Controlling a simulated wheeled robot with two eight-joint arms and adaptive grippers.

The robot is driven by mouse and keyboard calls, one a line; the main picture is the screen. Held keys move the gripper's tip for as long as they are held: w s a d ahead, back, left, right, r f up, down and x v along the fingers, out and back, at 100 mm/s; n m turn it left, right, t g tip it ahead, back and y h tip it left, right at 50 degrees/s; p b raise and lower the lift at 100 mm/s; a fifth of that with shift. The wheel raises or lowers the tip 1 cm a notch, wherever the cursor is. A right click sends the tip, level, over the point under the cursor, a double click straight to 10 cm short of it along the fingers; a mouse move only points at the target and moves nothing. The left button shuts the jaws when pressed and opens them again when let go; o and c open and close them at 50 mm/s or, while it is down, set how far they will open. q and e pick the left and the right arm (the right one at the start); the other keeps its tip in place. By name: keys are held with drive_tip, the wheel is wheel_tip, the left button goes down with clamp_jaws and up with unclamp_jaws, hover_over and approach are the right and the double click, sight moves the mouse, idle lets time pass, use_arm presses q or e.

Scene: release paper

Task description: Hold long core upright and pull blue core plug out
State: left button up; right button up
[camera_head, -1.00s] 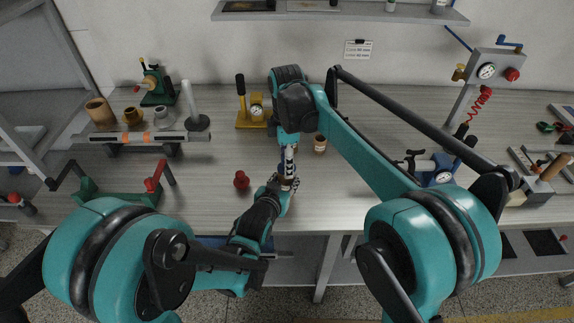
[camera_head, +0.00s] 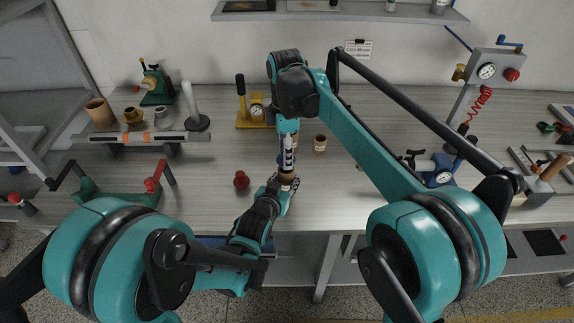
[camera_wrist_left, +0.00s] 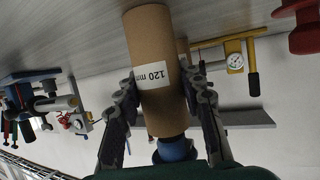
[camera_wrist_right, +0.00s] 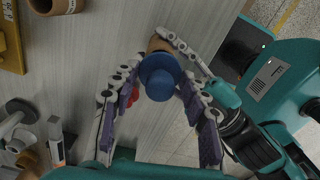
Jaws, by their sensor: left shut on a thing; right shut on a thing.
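The long core (camera_wrist_left: 155,65) is a brown cardboard tube labelled "120 mm". My left gripper (camera_wrist_left: 163,92) is shut around it. In the head view the left gripper (camera_head: 286,182) holds the core (camera_head: 287,173) upright above the table, mostly hidden by the fingers. The blue core plug (camera_wrist_right: 158,76) is at the core's upper end; it also shows in the left wrist view (camera_wrist_left: 176,149). My right gripper (camera_wrist_right: 158,82) comes from above and is shut on the plug, its fingers on either side. In the head view the right gripper (camera_head: 288,155) is directly above the left one. I cannot tell how deep the plug sits.
A red plug (camera_head: 241,180) and a small brown core (camera_head: 320,143) stand on the table near the grippers. A yellow gauge press (camera_head: 255,113) is behind.

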drive_tip(key=shift+r, duration=0.5)
use_arm(q)
drive_tip(key=o, duration=1.2)
drive_tip(key=shift+o, duration=0.2)
drive_tip(key=v, duration=1.2)
